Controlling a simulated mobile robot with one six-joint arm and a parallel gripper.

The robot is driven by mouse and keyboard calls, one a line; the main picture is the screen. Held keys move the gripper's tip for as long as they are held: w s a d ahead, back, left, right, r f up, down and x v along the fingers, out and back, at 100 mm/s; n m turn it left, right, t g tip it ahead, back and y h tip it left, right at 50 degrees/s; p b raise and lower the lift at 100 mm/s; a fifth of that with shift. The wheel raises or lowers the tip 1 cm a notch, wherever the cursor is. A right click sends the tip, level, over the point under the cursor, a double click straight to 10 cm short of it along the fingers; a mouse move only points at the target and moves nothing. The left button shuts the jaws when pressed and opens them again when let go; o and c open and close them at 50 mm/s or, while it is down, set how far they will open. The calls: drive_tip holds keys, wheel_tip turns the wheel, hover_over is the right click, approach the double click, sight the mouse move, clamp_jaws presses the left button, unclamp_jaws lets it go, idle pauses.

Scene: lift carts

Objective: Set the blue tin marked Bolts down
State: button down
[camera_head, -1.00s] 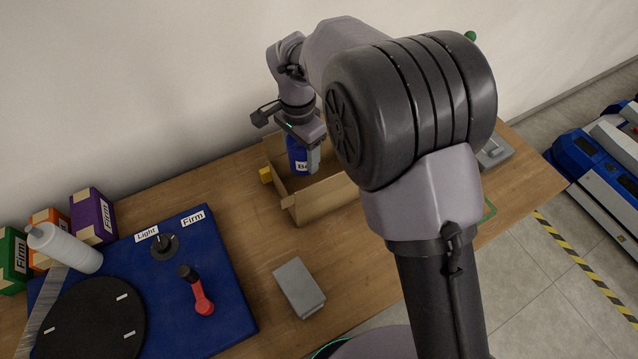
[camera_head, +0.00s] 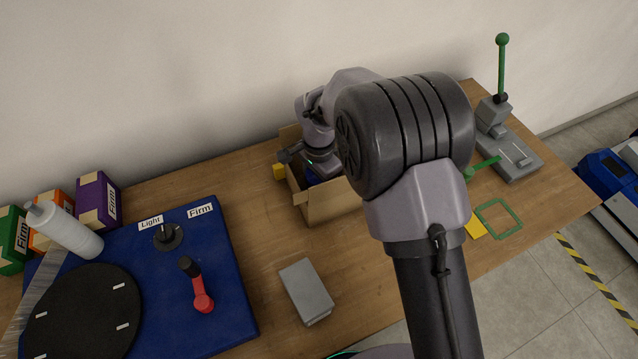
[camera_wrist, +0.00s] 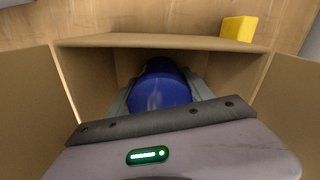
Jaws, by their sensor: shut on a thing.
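The blue tin (camera_wrist: 160,90) is between the fingers of my gripper (camera_wrist: 160,95), inside an open cardboard box, in the wrist view. My gripper is shut on it. In the head view only a sliver of blue shows by my gripper (camera_head: 312,172), down inside the cardboard box (camera_head: 328,203). The tin's label is not readable now. I cannot tell whether the tin's base touches the box floor.
A grey block (camera_head: 306,291) lies in front. A blue board (camera_head: 225,270) with a red lever is at left. A grey press with a green lever (camera_head: 502,70) stands at right.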

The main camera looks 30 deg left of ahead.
drive_tip(key=shift+c, duration=2.1)
unclamp_jaws()
drive_tip(key=shift+f, duration=0.1)
wheel_tip(320, 180, up, 12)
drive_tip(key=p, duration=0.3)
drive_tip(key=shift+r+p, duration=0.25)
drive_tip(key=shift+p, duration=0.15)
drive_tip(key=shift+s, duration=0.1)
